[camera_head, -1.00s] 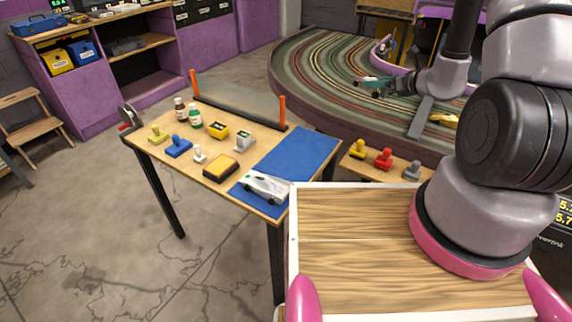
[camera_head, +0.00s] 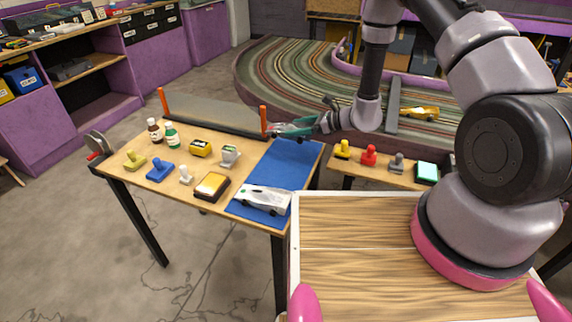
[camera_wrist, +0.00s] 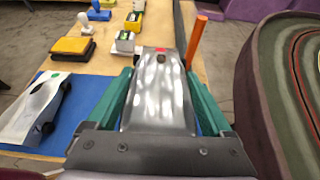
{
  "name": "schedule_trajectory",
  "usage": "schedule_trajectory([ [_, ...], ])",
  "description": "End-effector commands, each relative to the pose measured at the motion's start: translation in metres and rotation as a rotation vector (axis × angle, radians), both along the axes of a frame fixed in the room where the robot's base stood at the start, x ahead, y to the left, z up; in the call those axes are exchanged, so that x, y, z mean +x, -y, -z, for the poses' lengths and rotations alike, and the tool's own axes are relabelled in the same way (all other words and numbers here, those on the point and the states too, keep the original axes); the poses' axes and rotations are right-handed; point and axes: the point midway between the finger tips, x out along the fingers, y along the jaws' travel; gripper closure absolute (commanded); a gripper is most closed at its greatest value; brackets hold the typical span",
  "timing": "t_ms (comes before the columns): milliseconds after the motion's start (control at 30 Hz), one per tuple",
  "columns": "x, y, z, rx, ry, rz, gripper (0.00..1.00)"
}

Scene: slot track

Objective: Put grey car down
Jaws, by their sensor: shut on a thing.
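My gripper (camera_head: 294,128) has teal fingers and is shut on the grey car (camera_wrist: 158,92). The wrist view shows the car lengthwise between the two fingers, with a shiny grey body and a small red patch at its far end. A white and grey car (camera_head: 264,197) stands on the near part of the mat, also seen in the wrist view (camera_wrist: 36,108).
An orange post (camera_wrist: 196,42) rises close to my gripper at the table's far edge, with a second post (camera_head: 164,101) further left. Stamps, bottles and a yellow-black pad (camera_head: 212,186) fill the table's left part. The striped slot track (camera_head: 290,75) lies behind. The mat's middle is bare.

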Motion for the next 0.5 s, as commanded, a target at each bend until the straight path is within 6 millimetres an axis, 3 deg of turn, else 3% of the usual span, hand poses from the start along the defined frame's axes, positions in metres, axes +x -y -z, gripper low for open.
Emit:
schedule_trajectory([
  [167,-0.001,0.0,0.035,-0.001,-0.004,-0.001,0.82],
  [500,-0.001,0.0,0.07,-0.001,-0.004,0.0,0.82],
])
